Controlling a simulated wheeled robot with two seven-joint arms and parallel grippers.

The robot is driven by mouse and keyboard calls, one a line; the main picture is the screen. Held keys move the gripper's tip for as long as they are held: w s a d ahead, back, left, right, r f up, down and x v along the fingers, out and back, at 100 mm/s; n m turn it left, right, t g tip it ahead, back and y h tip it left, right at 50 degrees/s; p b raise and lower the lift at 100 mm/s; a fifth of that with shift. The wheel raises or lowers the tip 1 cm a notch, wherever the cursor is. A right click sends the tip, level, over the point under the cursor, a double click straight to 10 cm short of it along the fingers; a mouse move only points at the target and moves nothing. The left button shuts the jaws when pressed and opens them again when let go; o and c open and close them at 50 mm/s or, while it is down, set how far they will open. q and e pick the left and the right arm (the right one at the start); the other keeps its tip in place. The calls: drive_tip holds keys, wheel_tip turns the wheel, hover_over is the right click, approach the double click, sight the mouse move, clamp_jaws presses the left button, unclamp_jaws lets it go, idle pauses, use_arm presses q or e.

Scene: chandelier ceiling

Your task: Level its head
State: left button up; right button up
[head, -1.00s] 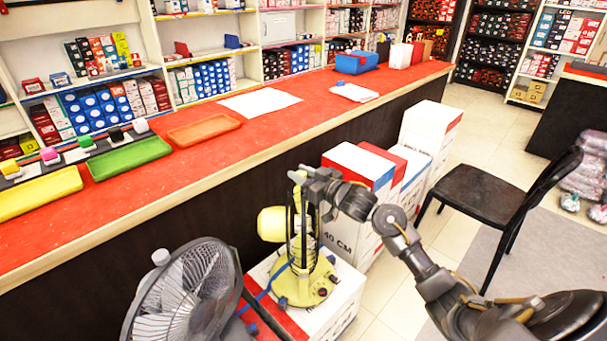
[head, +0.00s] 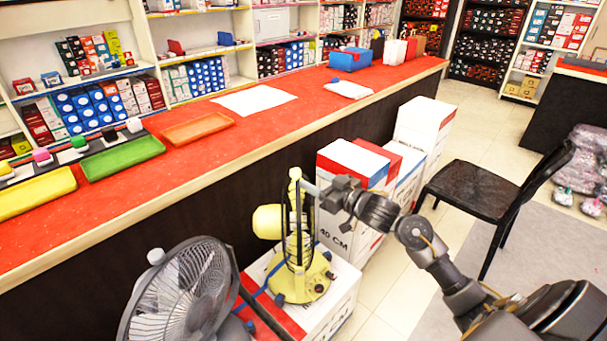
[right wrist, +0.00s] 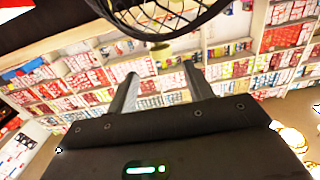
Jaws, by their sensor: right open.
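A yellow desk fan (head: 267,221) stands on a white and red box in the head view. Its cage is seen nearly edge-on and faces right, with the rounded motor housing on the left. The base (head: 302,283) is round with small knobs. My right gripper (head: 309,188) is beside the upper right of the cage; I cannot tell if it touches. In the right wrist view, the two fingers (right wrist: 161,88) are apart with nothing between them, and a dark round fan cage (right wrist: 165,15) shows above them. My left gripper is not in view.
A grey fan (head: 180,295) stands close at lower left. White boxes (head: 342,225) are stacked behind the yellow fan. A red counter (head: 225,140) with trays runs along the back. A black chair (head: 480,190) is at the right, with open floor before it.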

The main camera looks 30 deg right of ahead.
drive_tip(key=v, duration=0.3)
drive_tip(key=shift+s+d, duration=0.1)
drive_tip(key=shift+s, duration=0.3)
